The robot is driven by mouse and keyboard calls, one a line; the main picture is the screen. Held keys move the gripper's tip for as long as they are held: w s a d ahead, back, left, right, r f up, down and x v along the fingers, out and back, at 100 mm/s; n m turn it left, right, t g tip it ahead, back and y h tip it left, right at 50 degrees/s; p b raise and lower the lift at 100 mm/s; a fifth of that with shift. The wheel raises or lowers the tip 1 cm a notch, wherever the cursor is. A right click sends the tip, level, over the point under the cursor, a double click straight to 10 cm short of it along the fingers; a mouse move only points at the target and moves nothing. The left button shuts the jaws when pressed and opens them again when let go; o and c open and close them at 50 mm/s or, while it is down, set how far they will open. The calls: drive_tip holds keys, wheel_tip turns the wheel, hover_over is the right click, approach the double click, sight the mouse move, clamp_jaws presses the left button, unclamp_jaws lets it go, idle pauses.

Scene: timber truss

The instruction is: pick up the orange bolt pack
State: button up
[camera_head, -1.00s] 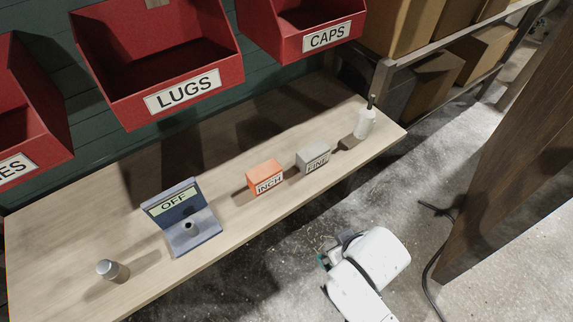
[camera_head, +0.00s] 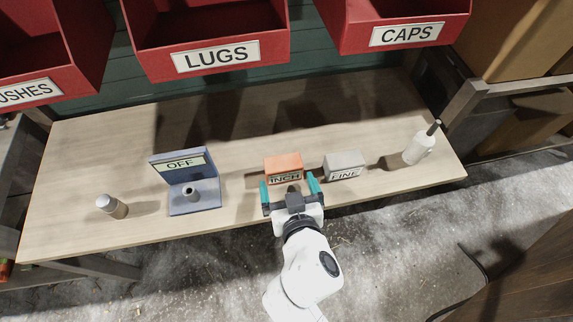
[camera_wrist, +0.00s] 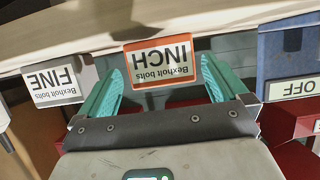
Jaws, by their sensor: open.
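The orange bolt pack (camera_head: 283,168), labelled INCH, stands on the wooden bench near its front edge. In the wrist view its orange-framed label (camera_wrist: 160,62) shows upside down, just beyond the fingertips. My gripper (camera_head: 290,184) is open, its two teal fingers on either side of the pack's front in the head view. In the wrist view the gripper (camera_wrist: 158,75) has nothing between its fingers short of the pack. I cannot tell whether the fingers touch it.
A grey FINE pack (camera_head: 344,166) stands close to the right. A blue OFF stand (camera_head: 187,185) is left, then a metal cylinder (camera_head: 111,206). Red LUGS (camera_head: 208,40) and CAPS (camera_head: 395,25) bins hang behind.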

sight(285, 175)
drive_tip(key=shift+r+x, duration=0.15)
drive_tip(key=shift+x, duration=1.35)
drive_tip(key=shift+r+x, duration=0.15)
drive_tip(key=shift+x, duration=1.3)
drive_tip(key=shift+w, duration=0.15)
drive_tip(key=shift+c, duration=0.2)
drive_tip(key=c, duration=0.9)
drive_tip(key=shift+p, duration=0.3)
drive_tip(key=shift+r, duration=0.15)
